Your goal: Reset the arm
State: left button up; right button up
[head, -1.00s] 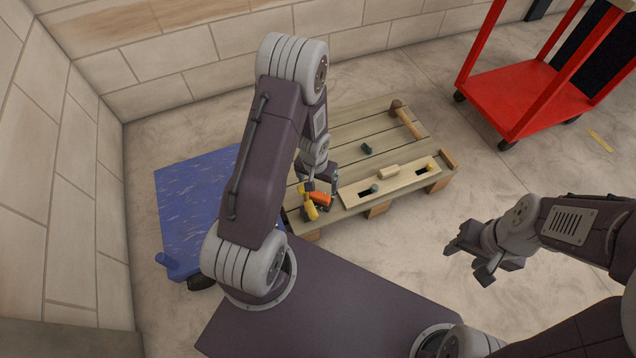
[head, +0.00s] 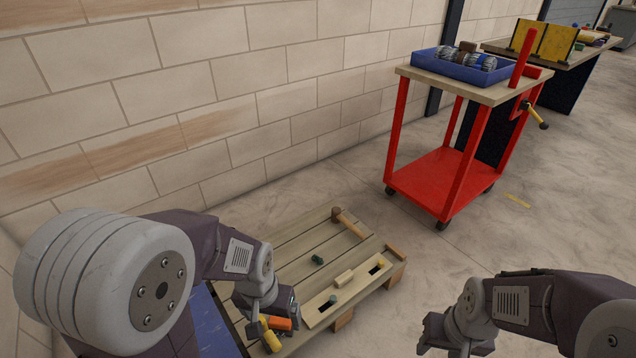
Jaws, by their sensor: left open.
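My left gripper (head: 268,306) hangs over the near left end of a wooden pallet (head: 290,248), with its jaws open. A yellow and orange tool (head: 276,325) lies right below and beside it; I cannot tell whether they touch. My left arm reaches in from the left, with a large grey joint close to the camera. My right gripper (head: 447,336) is held low at the bottom right, apart from the pallet, over bare floor. It is partly cut off by the lower edge, and its jaw opening is unclear.
The pallet carries a hammer (head: 352,227), a small dark green piece (head: 318,260) and a slotted board (head: 322,311) with a wooden block (head: 343,278). A blue platform (head: 212,330) is at left. A red cart (head: 440,180) with a blue tray (head: 456,68) stands behind right.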

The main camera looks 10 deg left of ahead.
notch_tip(320, 180, up, 41)
jog(key=p, duration=3.8)
jog(key=shift+r+p, duration=0.2)
jog(key=shift+p, duration=0.2)
